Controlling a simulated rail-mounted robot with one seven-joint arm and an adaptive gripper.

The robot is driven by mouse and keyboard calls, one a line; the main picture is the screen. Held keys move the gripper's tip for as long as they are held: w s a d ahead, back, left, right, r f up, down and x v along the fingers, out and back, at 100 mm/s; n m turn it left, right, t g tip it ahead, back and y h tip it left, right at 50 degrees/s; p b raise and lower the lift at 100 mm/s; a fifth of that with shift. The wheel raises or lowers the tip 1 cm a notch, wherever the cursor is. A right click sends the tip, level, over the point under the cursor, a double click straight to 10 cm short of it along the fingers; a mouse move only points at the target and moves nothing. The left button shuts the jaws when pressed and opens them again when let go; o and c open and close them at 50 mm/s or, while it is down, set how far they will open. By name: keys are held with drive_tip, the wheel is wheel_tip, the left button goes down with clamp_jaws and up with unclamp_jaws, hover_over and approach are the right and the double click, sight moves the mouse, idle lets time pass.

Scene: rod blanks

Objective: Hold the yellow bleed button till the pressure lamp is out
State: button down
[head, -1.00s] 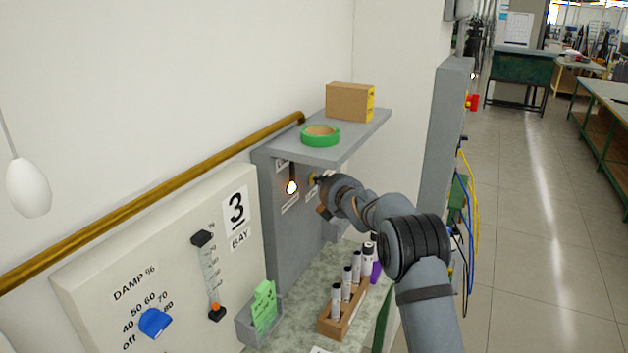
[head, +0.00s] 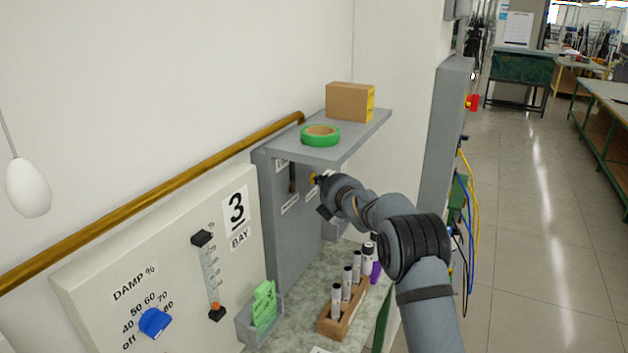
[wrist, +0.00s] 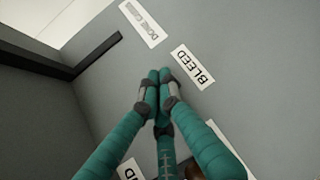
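My gripper (head: 321,180) is at the grey panel under the shelf in the head view. In the wrist view its teal fingers (wrist: 159,76) are together at the tips, beside the "BLEED" label (wrist: 192,67), with nothing seen between them. A bit of the yellow bleed button (head: 312,178) shows at the fingertips in the head view. The fingers hide it in the wrist view, and I cannot tell whether it is pressed in. The pressure lamp (head: 291,187) on the panel, left of the button, is dark.
The grey shelf (head: 345,145) above my gripper holds green tape (head: 320,136) and a cardboard box (head: 350,102). A wooden rack (head: 332,322) of several rods stands on the counter below. A dark bar (wrist: 85,57) shows near the fingers.

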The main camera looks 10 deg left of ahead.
drive_tip(key=shift+s+d+b, duration=0.25)
drive_tip(key=shift+d+b, duration=0.2)
drive_tip(key=shift+d, duration=0.2)
drive_tip(key=shift+s+d+b, duration=0.25)
drive_tip(key=shift+d, duration=0.55)
drive_tip(key=shift+s+d+b, duration=0.3)
drive_tip(key=shift+d, duration=0.5)
drive_tip(key=shift+s+d+b, duration=0.25)
drive_tip(key=shift+d, duration=0.55)
